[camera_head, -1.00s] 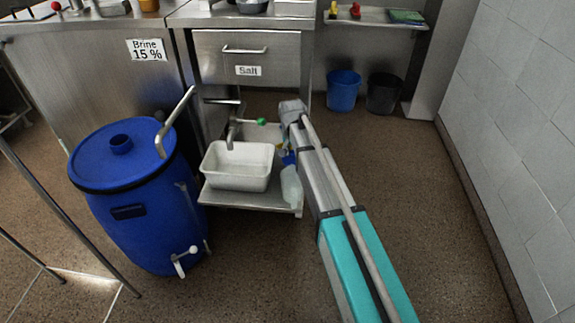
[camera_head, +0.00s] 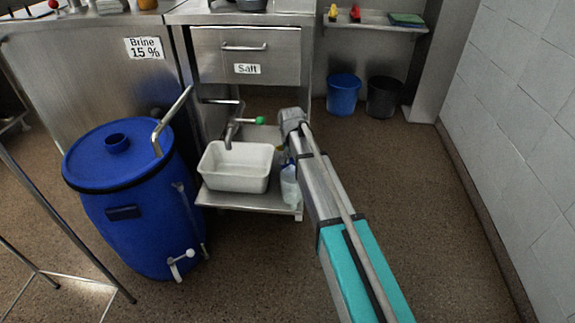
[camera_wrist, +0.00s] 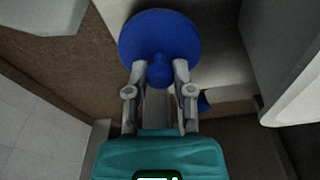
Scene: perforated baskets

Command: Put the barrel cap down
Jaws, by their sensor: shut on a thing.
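The barrel cap (camera_wrist: 160,38) is a round blue disc with a small round knob, seen in the wrist view. My gripper (camera_wrist: 160,75) is shut on that knob, one finger on each side. The cap is over a pale grey surface; I cannot tell whether it touches it. In the head view, my arm hides the gripper and cap. The blue barrel (camera_head: 128,200) stands upright on the floor at the left, with a short neck (camera_head: 117,144) on its lid and a bent metal pipe beside it.
A white basin (camera_head: 236,168) sits on a low metal shelf (camera_head: 245,202) under a tap (camera_head: 232,133). A clear bottle (camera_head: 289,186) stands at the shelf's right end, by my arm. Blue (camera_head: 343,92) and black (camera_head: 384,96) bins stand at the back. Floor to the right is clear.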

